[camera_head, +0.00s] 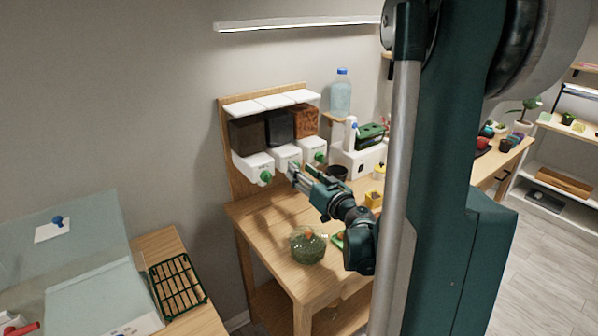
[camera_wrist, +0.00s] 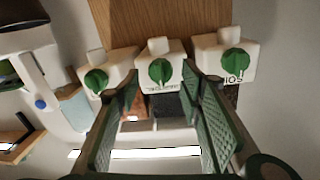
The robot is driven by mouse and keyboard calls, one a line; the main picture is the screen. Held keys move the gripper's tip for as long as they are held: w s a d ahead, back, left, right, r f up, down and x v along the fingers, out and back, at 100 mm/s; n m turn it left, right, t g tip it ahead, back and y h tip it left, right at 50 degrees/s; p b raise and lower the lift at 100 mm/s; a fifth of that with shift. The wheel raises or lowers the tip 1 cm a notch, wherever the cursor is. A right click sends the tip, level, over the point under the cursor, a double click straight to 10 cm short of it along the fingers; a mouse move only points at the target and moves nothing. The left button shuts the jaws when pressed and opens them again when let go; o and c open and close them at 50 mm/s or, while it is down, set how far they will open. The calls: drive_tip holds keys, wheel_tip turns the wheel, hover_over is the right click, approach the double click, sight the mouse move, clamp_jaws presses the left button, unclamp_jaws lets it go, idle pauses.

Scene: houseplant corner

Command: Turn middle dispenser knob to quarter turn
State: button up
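Three white dispensers with green knobs hang on a wooden board. The middle dispenser (camera_head: 287,154) has its green knob (camera_wrist: 160,71) central in the wrist view. Its raised ridge looks roughly upright in that picture. In the head view my gripper hides this knob. My gripper (camera_head: 293,170) points at the middle dispenser. In the wrist view its two green-padded fingers are spread, tips on either side of the middle knob, with gaps visible. I cannot tell how far the tips are from the knob in depth.
The neighbouring knobs, left (camera_head: 265,177) and right (camera_head: 319,157), sit close by on both sides. A wooden table (camera_head: 262,219) below holds a round green glass vessel (camera_head: 307,245). A blue-capped bottle (camera_head: 341,94) and a white box (camera_head: 357,160) stand to the right.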

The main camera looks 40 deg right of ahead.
drive_tip(key=shift+w, duration=0.85)
drive_tip(key=shift+c, duration=0.6)
drive_tip(key=c, duration=0.8)
